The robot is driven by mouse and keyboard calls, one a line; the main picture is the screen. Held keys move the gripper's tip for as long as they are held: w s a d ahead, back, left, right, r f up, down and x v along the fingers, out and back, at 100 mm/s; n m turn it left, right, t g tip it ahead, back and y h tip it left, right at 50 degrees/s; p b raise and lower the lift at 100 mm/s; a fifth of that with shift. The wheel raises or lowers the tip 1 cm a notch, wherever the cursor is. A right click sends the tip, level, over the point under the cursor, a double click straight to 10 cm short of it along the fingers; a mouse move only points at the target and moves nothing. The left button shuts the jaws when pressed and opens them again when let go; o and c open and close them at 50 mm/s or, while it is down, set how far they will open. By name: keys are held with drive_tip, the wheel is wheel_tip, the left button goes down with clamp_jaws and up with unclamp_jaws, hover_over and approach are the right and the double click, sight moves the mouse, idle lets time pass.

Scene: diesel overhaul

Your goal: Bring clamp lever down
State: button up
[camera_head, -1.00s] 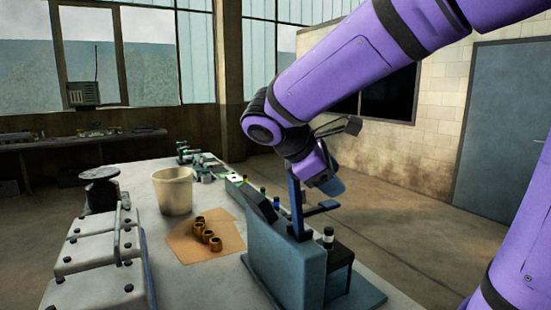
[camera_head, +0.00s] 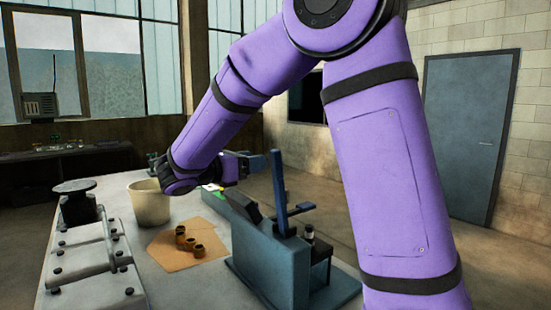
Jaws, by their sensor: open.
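The clamp lever (camera_head: 279,190) is a blue bar that stands nearly upright on a blue-grey clamp fixture (camera_head: 262,262) on the bench. A short dark blue arm (camera_head: 298,209) juts right from near the lever's foot. My gripper (camera_head: 256,163) shows small and dark beyond my purple wrist, left of the lever's upper part in the picture. It is open, and its fingers are hard to make out. I see no contact with the lever, but the depth between them is unclear.
A cream bucket (camera_head: 149,204) and a brown sheet (camera_head: 170,259) with several brass bushings (camera_head: 188,242) lie left of the fixture. A grey engine cover (camera_head: 88,275) is at the front left. My arm crosses above the bench and hides part of it.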

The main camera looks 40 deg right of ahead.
sight(272, 157)
drive_tip(key=d, duration=0.7)
drive_tip(key=shift+w+d, duration=0.1)
drive_tip(key=shift+d, duration=0.3)
clamp_jaws()
